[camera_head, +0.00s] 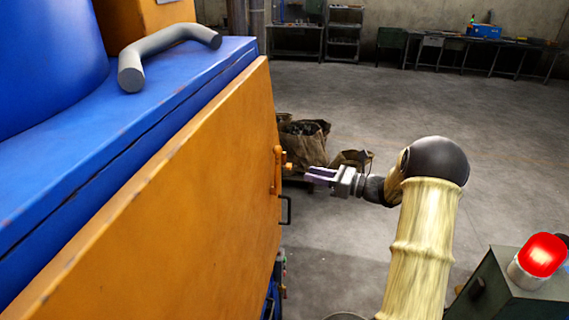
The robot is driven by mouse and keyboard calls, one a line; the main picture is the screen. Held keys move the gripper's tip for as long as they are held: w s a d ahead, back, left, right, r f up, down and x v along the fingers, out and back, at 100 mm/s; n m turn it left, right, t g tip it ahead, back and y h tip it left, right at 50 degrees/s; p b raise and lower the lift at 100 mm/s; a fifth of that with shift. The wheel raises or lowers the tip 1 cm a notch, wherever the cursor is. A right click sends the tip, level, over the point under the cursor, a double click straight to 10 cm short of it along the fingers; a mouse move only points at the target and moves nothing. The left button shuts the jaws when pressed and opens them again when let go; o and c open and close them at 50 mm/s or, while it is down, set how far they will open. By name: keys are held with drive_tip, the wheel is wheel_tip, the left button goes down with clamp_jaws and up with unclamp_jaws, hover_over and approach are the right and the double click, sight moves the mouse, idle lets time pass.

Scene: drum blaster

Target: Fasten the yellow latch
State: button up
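The yellow latch (277,170) is a small orange-yellow fitting with a knob, set upright at the far end of the orange door panel of the blue machine. My gripper (309,175) is just right of the latch, with its fingers pointing left at it. A small gap seems to separate the fingertips from the latch knob, and I see nothing held. The fingers are small in this view, so their opening is unclear. The latch's far side is hidden.
The orange panel (190,190) fills the left, below a blue top with a grey bar handle (165,50). A dark handle (286,210) sits below the latch. Brown sacks (303,142) stand behind. A red lamp (541,255) tops a box at lower right. The floor (420,105) beyond is open.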

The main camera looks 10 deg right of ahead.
sight(276, 171)
drive_tip(key=p+x, duration=0.3)
drive_tip(key=x, duration=0.6)
drive_tip(key=shift+w+a, duration=0.25)
drive_tip(key=shift+a, duration=0.05)
clamp_jaws()
